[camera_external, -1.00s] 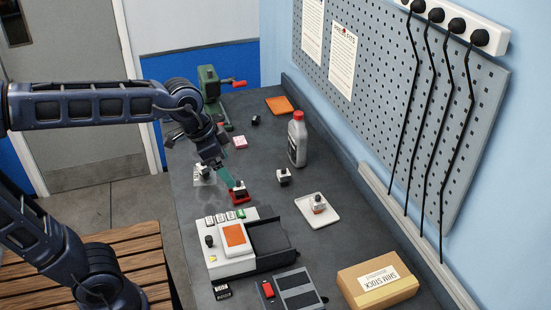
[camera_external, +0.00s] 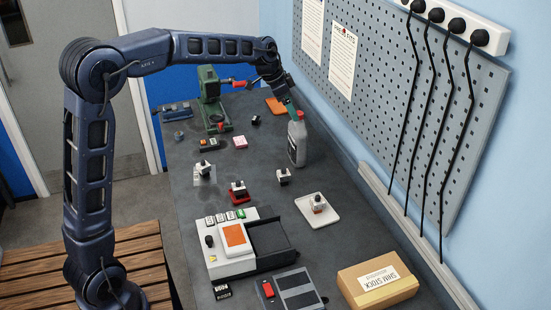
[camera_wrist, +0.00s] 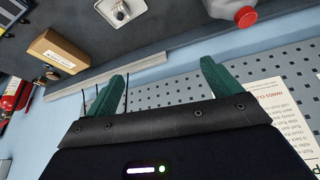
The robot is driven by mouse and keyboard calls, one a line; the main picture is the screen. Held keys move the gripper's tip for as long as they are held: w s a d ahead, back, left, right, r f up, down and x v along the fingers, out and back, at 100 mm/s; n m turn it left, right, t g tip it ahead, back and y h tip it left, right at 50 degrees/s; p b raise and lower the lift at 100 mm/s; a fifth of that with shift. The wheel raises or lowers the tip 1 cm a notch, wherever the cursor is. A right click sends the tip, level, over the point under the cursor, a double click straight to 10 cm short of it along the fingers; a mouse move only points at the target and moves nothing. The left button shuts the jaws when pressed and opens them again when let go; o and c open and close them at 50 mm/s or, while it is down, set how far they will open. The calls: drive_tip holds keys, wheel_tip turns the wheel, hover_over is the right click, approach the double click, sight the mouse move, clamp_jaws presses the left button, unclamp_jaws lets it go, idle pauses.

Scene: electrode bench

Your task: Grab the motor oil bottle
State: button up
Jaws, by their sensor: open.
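The motor oil bottle (camera_external: 298,147) is grey with a red cap and stands upright on the bench near the pegboard wall. In the external view my gripper (camera_external: 292,107) is at the bottle's top, its green fingers overlapping the cap area; I cannot tell from this view whether they touch. In the wrist view the bottle (camera_wrist: 226,7) is cut off at the top edge, its red cap (camera_wrist: 246,17) above and right of the right finger. My gripper (camera_wrist: 163,70) is open, with nothing between its two green fingers.
The pegboard (camera_external: 395,110) with hanging black cables rises close behind the bottle. A small black-and-white block (camera_external: 284,176) stands in front of the bottle, and a white tray (camera_external: 331,221) and a box (camera_external: 377,290) are nearer.

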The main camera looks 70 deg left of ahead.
approach(301, 119)
drive_tip(key=a, duration=0.2)
drive_tip(key=shift+t, duration=0.3)
drive_tip(key=x, duration=0.5)
drive_tip(key=shift+s+f, duration=0.15)
drive_tip(key=shift+f, duration=0.4)
drive_tip(key=shift+d+x, duration=0.15)
drive_tip(key=shift+x, duration=1.15)
drive_tip(key=shift+d+x, duration=0.15)
drive_tip(key=shift+x, duration=1.2)
drive_tip(key=shift+r, duration=0.15)
drive_tip(key=shift+c, duration=0.2)
